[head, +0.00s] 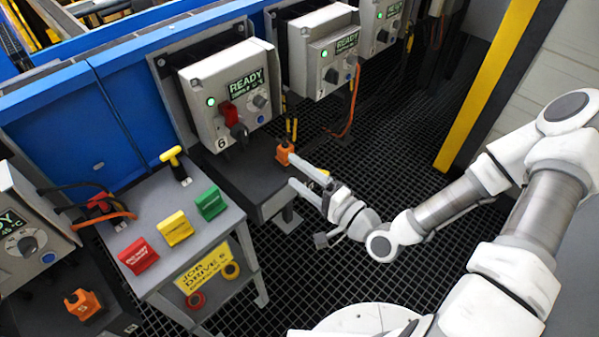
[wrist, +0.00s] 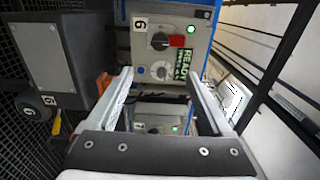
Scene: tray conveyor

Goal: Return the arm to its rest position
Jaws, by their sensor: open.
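My gripper (head: 292,172) is open and empty, with its two pale fingers reaching left toward the grey stand under control box 6. An orange block (head: 284,152) stands on that stand near the upper fingertip. I cannot tell whether they touch. In the wrist view my gripper (wrist: 160,82) shows both fingers apart with nothing held between them. The orange block (wrist: 103,84) is outside the left finger there, partly hidden by it. My arm stretches in from the right side of the head view.
Control box 6 (head: 232,92), with a red-tagged switch, reads READY behind the stand. A grey cart (head: 200,238) holds red, yellow and green blocks and a yellow T-handle. More control boxes stand on both sides. A yellow post (head: 487,85) rises behind my arm. Dark grating is open below.

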